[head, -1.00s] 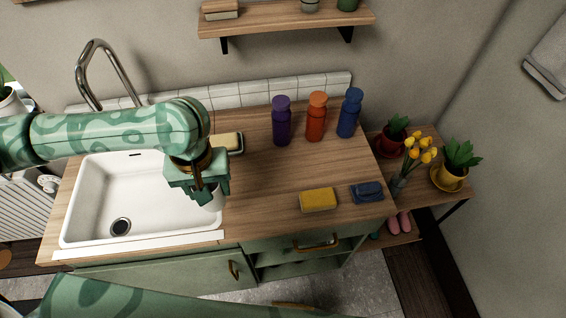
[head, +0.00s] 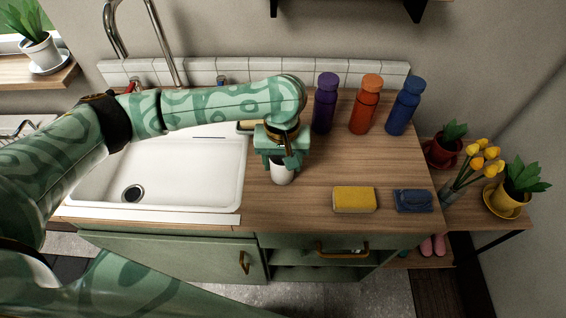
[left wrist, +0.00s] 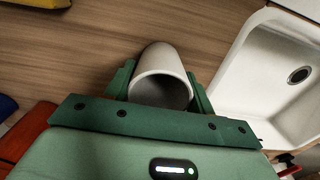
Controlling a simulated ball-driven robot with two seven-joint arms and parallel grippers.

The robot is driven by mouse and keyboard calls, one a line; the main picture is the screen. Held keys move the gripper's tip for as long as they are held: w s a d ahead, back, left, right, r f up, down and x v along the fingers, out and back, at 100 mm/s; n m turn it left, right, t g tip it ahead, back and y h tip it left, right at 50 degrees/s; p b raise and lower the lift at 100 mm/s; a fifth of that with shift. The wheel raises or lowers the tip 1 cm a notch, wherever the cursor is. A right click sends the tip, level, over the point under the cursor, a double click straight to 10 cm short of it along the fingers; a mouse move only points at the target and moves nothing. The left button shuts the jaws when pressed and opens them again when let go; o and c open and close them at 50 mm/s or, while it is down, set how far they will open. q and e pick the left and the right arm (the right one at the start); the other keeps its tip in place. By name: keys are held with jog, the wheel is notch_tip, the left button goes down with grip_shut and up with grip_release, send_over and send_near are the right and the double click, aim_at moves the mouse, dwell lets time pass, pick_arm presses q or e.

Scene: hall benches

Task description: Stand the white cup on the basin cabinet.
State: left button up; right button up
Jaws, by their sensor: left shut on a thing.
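The head view does not clearly show whether the cup's base touches the wood. My right gripper does not show.
The white basin (head: 160,175) is to the left. Purple (head: 325,105), orange (head: 366,105) and blue bottles (head: 404,106) stand at the back right. A yellow sponge (head: 354,199) and a folded blue cloth (head: 413,200) lie toward the front right. Bare wood lies between.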

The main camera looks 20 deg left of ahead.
pick_arm(q)
jog(key=shift+s+r, duration=0.1)
jog(key=o, duration=1)
jog(key=shift+o, duration=0.2)
notch_tip(320, 180, up, 12)
jog(key=p, duration=0.6)
jog(key=shift+p, duration=0.4)
